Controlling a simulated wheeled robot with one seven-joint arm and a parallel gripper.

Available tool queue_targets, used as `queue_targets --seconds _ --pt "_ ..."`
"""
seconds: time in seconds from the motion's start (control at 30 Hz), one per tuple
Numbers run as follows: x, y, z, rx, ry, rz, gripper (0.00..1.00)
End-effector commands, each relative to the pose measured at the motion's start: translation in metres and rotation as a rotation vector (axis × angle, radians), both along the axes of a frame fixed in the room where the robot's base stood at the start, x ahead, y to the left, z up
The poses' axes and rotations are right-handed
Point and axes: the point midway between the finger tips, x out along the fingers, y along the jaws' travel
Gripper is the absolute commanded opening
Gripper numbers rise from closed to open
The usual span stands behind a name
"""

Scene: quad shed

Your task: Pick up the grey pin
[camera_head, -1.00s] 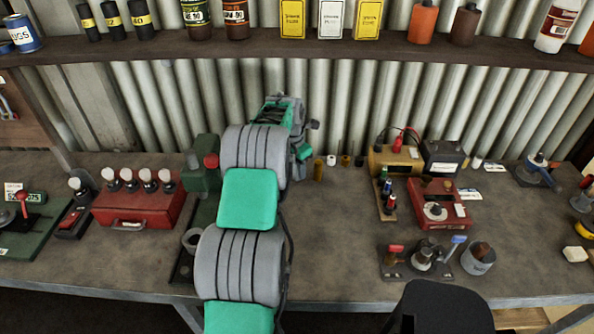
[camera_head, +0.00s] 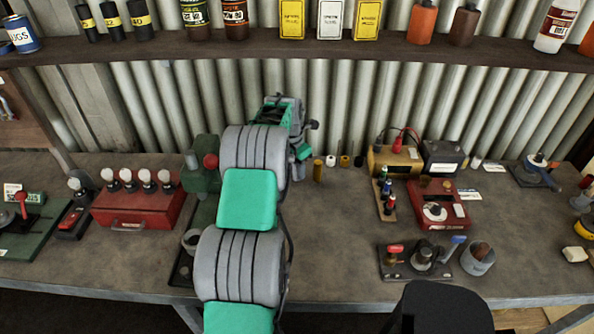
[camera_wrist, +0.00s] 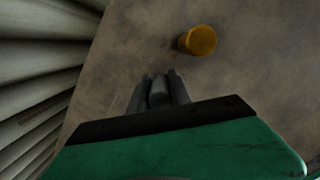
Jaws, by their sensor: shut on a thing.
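In the wrist view my gripper (camera_wrist: 160,78) is shut on a grey pin (camera_wrist: 158,92), whose rounded end shows between the two dark fingers. The bench top lies beneath it. In the head view my arm covers most of the gripper, and I cannot make out the grey pin there. I cannot tell whether the pin is clear of the bench.
A brass cylinder (camera_wrist: 200,40) stands just beyond the fingers; it also shows in the head view (camera_head: 318,170). Small bushings and thin pegs stand to its right. A red case (camera_head: 137,208) is at left, a red meter (camera_head: 437,205) at right. Corrugated wall stands close behind.

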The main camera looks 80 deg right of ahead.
Motion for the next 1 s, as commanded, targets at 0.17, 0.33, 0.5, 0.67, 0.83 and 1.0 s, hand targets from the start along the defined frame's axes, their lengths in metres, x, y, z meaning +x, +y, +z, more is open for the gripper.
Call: queue_targets --seconds 0.17,0.33,0.5,0.67,0.83,1.0 --pt "0.0 -0.002 0.011 -0.005 -0.001 -0.002 0.0" --pt "-0.004 0.006 0.042 -0.008 -0.001 -0.001 0.0" --pt "-0.022 0.044 0.09 -0.009 -0.002 -0.002 0.0" --pt "-0.042 0.085 0.109 -0.007 -0.001 -0.002 0.0" --pt "-0.056 0.115 0.125 -0.004 0.0 -0.002 0.0" --pt "-0.061 0.126 0.13 -0.002 0.0 0.0 0.0"
